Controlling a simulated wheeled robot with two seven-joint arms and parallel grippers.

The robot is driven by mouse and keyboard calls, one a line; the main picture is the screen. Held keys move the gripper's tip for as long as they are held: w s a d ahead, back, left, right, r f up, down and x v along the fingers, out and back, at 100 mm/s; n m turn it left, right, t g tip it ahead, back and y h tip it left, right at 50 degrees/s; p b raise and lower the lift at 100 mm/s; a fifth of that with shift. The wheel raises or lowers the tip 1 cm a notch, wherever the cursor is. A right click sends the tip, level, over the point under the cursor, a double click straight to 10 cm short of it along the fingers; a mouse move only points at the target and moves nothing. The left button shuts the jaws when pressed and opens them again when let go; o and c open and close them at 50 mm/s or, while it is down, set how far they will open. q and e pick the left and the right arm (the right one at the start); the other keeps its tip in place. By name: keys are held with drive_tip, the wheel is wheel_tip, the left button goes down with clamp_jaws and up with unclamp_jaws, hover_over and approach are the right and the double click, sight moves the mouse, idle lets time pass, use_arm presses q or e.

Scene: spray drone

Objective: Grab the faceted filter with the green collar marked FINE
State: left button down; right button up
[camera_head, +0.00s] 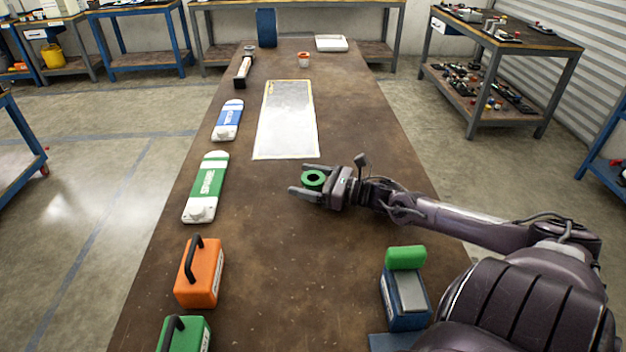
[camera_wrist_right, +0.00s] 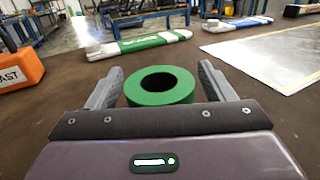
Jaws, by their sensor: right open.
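A green ring-shaped piece (camera_head: 314,178) with a dark round hole stands on the brown table, between the fingers of my right gripper (camera_head: 298,179). It also shows in the right wrist view (camera_wrist_right: 160,97), seen from above and behind. Its green collar fills most of the view of it; any facets or FINE marking cannot be made out. The right gripper (camera_wrist_right: 161,70) is open, with a finger on each side of the ring and a visible gap to each finger. My left gripper is not in view.
A green-and-white arm piece (camera_head: 207,184), a blue-and-white one (camera_head: 228,118) and an orange handled box (camera_head: 200,278) line the table's left side. A pale mat (camera_head: 287,125) lies beyond the gripper. A blue block with a green top (camera_head: 404,295) stands near my right arm.

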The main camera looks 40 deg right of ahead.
drive_tip(key=shift+w, duration=0.1)
drive_tip(key=c, duration=1.1)
drive_tip(key=shift+o, duration=0.2)
drive_tip(key=shift+r, duration=0.1)
